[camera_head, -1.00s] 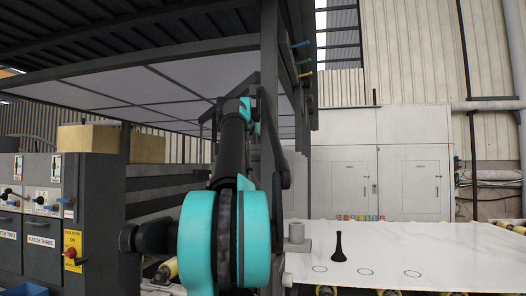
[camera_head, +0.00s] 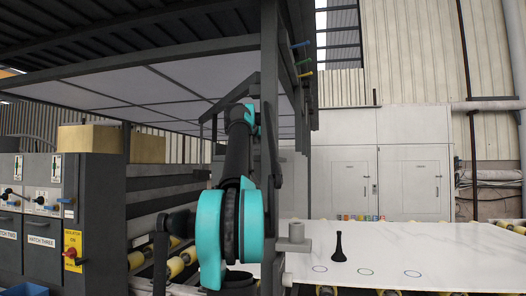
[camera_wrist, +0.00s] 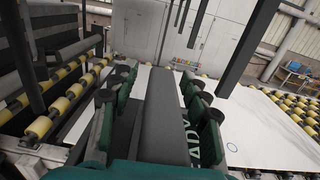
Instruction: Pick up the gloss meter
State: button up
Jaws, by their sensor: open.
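I cannot surely tell which thing is the gloss meter. On the white slab (camera_head: 440,240) in the head view stand a black, narrow-necked object (camera_head: 339,248) and, at the slab's left edge, a grey block with a round top (camera_head: 296,237). Several small coloured items (camera_head: 360,217) sit along the slab's far edge; they also show in the wrist view (camera_wrist: 186,65). My gripper (camera_wrist: 160,80) has its green and black fingers spread apart in the wrist view, with a long grey bar between them. My arm hides what lies behind it in the head view.
Yellow rollers (camera_wrist: 42,125) run along the left and right of the slab. A dark upright post (camera_head: 269,130) stands close behind my arm. A control cabinet (camera_head: 40,210) is at the left. Drawn circles (camera_head: 366,272) mark the slab, whose right part is mostly clear.

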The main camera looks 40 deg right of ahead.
grip_shut()
dwell(0.3)
jog(key=shift+r, duration=0.15)
dwell(0.4)
jog(key=shift+r, duration=0.35)
jog(key=shift+r, duration=0.25)
